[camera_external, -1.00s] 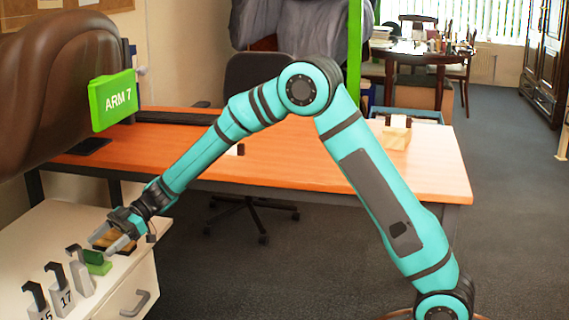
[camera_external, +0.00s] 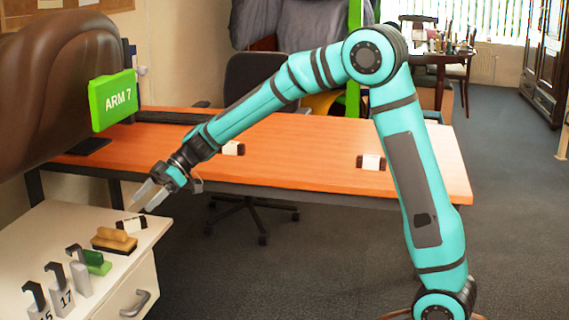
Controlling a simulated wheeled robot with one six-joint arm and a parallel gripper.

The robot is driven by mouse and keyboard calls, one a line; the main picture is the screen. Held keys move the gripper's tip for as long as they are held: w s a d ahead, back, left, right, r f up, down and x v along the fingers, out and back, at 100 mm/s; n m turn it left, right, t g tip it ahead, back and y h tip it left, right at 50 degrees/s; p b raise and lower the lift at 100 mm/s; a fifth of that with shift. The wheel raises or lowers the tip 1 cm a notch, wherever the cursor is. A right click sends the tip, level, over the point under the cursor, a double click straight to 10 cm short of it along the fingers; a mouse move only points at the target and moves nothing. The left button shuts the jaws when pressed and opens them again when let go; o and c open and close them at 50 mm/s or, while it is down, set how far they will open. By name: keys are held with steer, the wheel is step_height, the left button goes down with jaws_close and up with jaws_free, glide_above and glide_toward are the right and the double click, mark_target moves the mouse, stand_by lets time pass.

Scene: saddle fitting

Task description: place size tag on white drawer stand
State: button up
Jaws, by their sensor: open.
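A small white block with dark ends, which looks like a size tag (camera_external: 131,223), lies on top of the white drawer stand (camera_external: 140,262) near its back right corner. Two similar white-and-dark blocks lie on the orange desk, one near its middle (camera_external: 233,148) and one farther right (camera_external: 371,162). Any print on them is too small to read. My gripper (camera_external: 147,198) is open and empty, pointing down-left, and appears just above the tag on the stand, apart from it.
On the stand are a brown wooden-handled brush (camera_external: 115,240), a green block (camera_external: 95,262) and several grey hooked pieces, one marked 17 (camera_external: 66,300). A brown saddle (camera_external: 60,75) with a green ARM 7 sign (camera_external: 112,100) is above. The orange desk (camera_external: 300,165) has free room.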

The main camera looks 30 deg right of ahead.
steer(key=s+d+r+m+t+h, duration=0.25)
steer(key=d+r, duration=0.35)
steer(key=d, duration=0.4)
steer(key=s+d+r+m+t+h, duration=0.15)
steer(key=d+r+m+t, duration=0.35)
steer(key=d, duration=0.6)
steer(key=s+d+r+m+t+h, duration=0.1)
steer(key=s+d+r+m+t, duration=0.15)
steer(key=d+r, duration=0.6)
steer(key=s+d+r+m+t+h, duration=0.3)
steer(key=s+d+r, duration=0.3)
steer(key=s+d, duration=0.4)
steer(key=s+d+r+m+t+h, duration=0.3)
steer(key=s+d+r+m+t, duration=0.2)
steer(key=s+d, duration=0.5)
steer(key=shift+s+d+r+m+t+h, duration=0.3)
steer(key=shift+d+r+m+t, duration=0.1)
steer(key=shift+d+t, duration=0.25)
